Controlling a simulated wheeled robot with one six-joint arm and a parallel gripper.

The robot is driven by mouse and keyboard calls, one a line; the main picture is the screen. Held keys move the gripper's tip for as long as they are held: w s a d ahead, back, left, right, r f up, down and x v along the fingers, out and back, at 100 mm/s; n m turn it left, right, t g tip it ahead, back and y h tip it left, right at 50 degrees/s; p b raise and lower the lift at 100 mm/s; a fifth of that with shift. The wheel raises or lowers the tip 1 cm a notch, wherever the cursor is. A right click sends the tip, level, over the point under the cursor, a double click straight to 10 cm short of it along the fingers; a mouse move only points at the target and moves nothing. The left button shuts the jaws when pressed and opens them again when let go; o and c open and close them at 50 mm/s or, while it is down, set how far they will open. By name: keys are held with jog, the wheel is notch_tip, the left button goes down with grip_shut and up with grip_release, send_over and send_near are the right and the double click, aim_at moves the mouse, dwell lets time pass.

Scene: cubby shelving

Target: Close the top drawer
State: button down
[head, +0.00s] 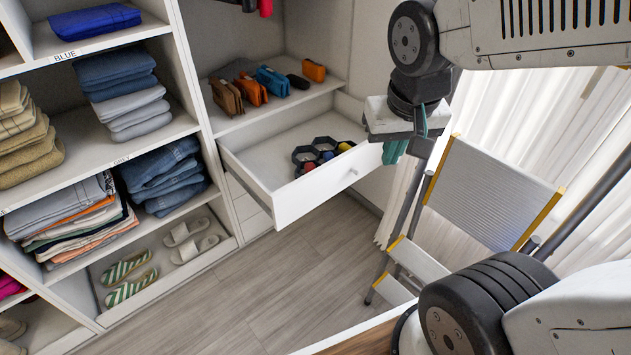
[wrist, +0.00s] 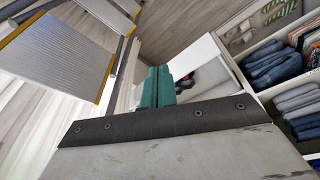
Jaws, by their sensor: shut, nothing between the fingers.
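The top drawer (head: 312,195) is white and stands pulled out of the shelving in the head view. It has a small round knob (head: 353,171) on its front and a dark divided organiser with several rolled items (head: 318,157) inside. My gripper (head: 396,150), with green fingers, is shut and empty. In the head view it shows just right of the drawer front's right end; I cannot tell whether it touches. In the wrist view the green fingers (wrist: 158,87) are together, with part of the white drawer (wrist: 203,62) behind them, largely hidden by the gripper body.
A stepladder (head: 490,190) stands right of the drawer beside white curtains. Further drawers (head: 250,212) below are shut. Pouches (head: 250,88) lie on the shelf above. Folded clothes (head: 160,178) and slippers (head: 130,275) fill the left cubbies. The wooden floor (head: 290,275) before the drawer is clear.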

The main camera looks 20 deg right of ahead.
jog(key=w+d+f+m+t, duration=0.2)
jog(key=w+d+f+m, duration=0.15)
jog(key=w+f, duration=0.6)
jog(key=m+t+y, duration=0.4)
jog(key=m, duration=0.4)
send_near(302, 187)
notch_tip(302, 187, down, 4)
jog(key=w, duration=0.1)
jog(key=w+a, duration=0.1)
jog(key=w, duration=0.1)
jog(key=shift+a+f, duration=0.1)
jog(key=shift+a, duration=0.15)
jog(key=shift+w+a, duration=0.1)
jog(key=shift+w, duration=0.25)
jog(key=shift+w, duration=0.1)
